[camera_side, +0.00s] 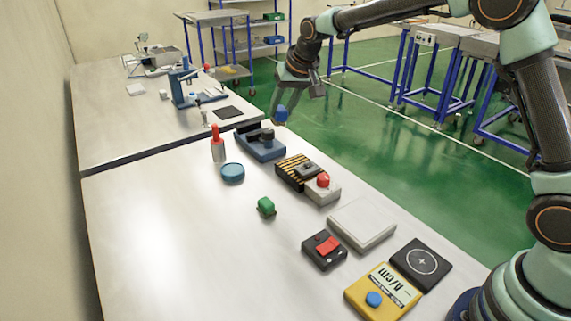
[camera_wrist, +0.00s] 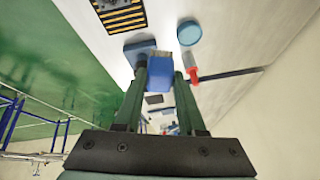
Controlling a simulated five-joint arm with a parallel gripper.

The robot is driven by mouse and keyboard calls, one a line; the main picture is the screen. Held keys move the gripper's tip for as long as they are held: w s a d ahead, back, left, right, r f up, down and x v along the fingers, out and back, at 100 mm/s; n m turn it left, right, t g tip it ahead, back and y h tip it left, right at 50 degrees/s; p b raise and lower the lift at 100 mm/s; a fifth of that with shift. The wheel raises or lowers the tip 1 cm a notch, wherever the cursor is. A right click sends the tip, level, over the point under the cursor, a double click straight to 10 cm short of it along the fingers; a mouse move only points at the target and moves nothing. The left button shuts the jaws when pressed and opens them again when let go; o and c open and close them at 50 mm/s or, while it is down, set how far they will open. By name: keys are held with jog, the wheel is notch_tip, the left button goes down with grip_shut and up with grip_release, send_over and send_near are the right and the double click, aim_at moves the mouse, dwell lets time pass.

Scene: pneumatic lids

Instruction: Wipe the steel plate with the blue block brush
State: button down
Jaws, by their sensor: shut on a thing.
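My gripper (camera_side: 281,117) is shut on a blue block (camera_side: 281,112), which looks like the blue block brush. It is held above the table near its right edge, beyond the blue-grey fixture. In the wrist view the blue block (camera_wrist: 158,69) sits between the two green fingers of my gripper (camera_wrist: 161,80). A pale grey square plate (camera_side: 361,223), probably the steel plate, lies flat on the near table, well away from my gripper. It is not seen in the wrist view.
Below the held block stand the blue-grey fixture (camera_side: 260,142), a red-handled tool (camera_side: 217,143) and a blue disc (camera_side: 232,172). The table's left side is clear.

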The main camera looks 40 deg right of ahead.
jog(key=s+d+f, duration=0.2)
jog(key=s+d, duration=0.2)
jog(key=d, duration=0.5)
jog(key=shift+h, duration=0.4)
jog(key=shift+f, duration=2.35)
jog(key=shift+d+f, duration=0.2)
jog(key=shift+f, duration=3.25)
jog(key=shift+n+y, duration=0.3)
jog(key=shift+a, duration=3.05)
jog(key=shift+d+f, duration=0.1)
jog(key=shift+d, duration=3.05)
notch_tip(320, 180, up, 8)
jog(key=shift+a, duration=0.15)
